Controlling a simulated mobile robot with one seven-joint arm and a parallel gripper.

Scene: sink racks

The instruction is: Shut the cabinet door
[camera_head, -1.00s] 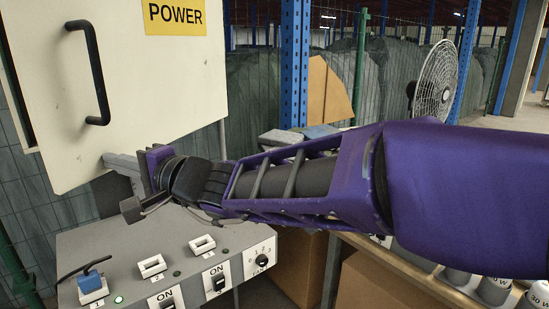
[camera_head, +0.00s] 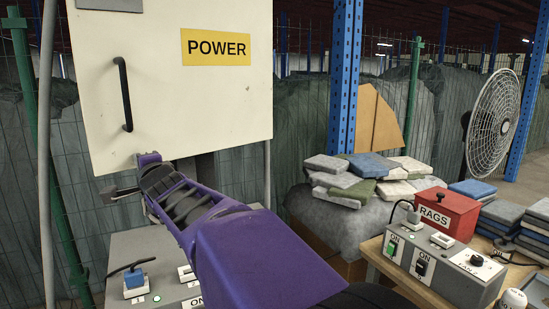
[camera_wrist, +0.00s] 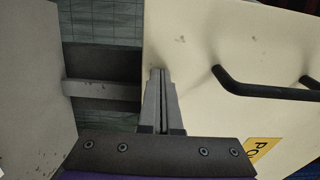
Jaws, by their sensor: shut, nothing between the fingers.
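The cabinet door (camera_head: 165,80) is a cream panel with a black bar handle (camera_head: 124,95) on its left side and a yellow POWER label (camera_head: 215,47). It faces the camera nearly flat, and no open gap shows at its edges in the head view. The wrist view shows the door face (camera_wrist: 200,35) with the handle (camera_wrist: 265,88) at right. My gripper (camera_wrist: 160,72) is shut and empty, its fingertips at the lower part of the door face. They look close to or touching it; I cannot tell which.
A grey switch box (camera_head: 135,250) stands below the door. To the right are a pile of folded rags (camera_head: 345,180), a red RAGS box (camera_head: 443,212), another switch box (camera_head: 440,262) and a fan (camera_head: 493,122). A blue post (camera_head: 345,75) stands behind.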

